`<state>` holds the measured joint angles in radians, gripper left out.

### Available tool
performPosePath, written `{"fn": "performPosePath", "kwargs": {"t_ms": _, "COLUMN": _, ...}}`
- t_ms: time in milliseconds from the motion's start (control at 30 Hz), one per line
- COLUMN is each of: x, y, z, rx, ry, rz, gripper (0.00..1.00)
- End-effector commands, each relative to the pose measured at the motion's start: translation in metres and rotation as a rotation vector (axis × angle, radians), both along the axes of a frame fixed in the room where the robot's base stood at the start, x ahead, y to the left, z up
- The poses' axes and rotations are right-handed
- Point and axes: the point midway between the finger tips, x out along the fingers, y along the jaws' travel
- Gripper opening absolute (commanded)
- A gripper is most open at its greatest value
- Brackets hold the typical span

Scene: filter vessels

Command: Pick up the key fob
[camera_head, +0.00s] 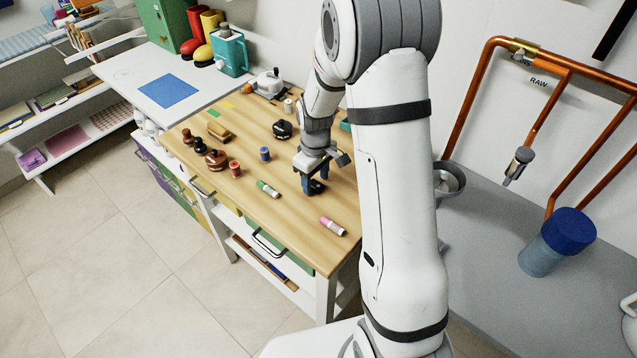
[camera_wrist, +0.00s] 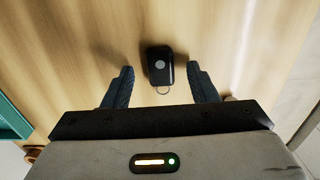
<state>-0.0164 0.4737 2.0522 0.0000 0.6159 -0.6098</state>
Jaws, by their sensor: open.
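The key fob (camera_wrist: 160,62) is small and black with a grey round button and a metal ring at one end. In the wrist view it lies on the wooden tabletop (camera_wrist: 85,35), between and slightly beyond my fingertips. My gripper (camera_wrist: 160,70) is open, with one dark finger on each side of the fob and a visible gap on both sides. In the head view my gripper (camera_head: 314,188) points down low over the wooden table. The height of the fingertips above the table is hard to tell.
A green-and-white tube (camera_head: 268,188) and a pink-and-white tube (camera_head: 333,226) lie near my gripper. A blue spool (camera_head: 265,154), red spool (camera_head: 235,168) and black object (camera_head: 282,130) stand farther left. A teal item (camera_wrist: 12,120) shows at the wrist view's left edge.

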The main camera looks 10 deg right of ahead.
Motion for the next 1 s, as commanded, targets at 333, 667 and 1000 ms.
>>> {"fn": "performPosePath", "kwargs": {"t_ms": 333, "x": -0.0002, "y": 0.0002, "z": -0.0051, "rx": 0.000, "ry": 0.000, "rz": 0.000, "gripper": 0.49}}
{"fn": "performPosePath", "kwargs": {"t_ms": 667, "x": -0.0001, "y": 0.0007, "z": -0.0048, "rx": 0.000, "ry": 0.000, "rz": 0.001, "gripper": 0.22}}
{"fn": "performPosePath", "kwargs": {"t_ms": 1000, "x": -0.0001, "y": 0.0009, "z": -0.0048, "rx": 0.000, "ry": 0.000, "rz": 0.001, "gripper": 0.05}}
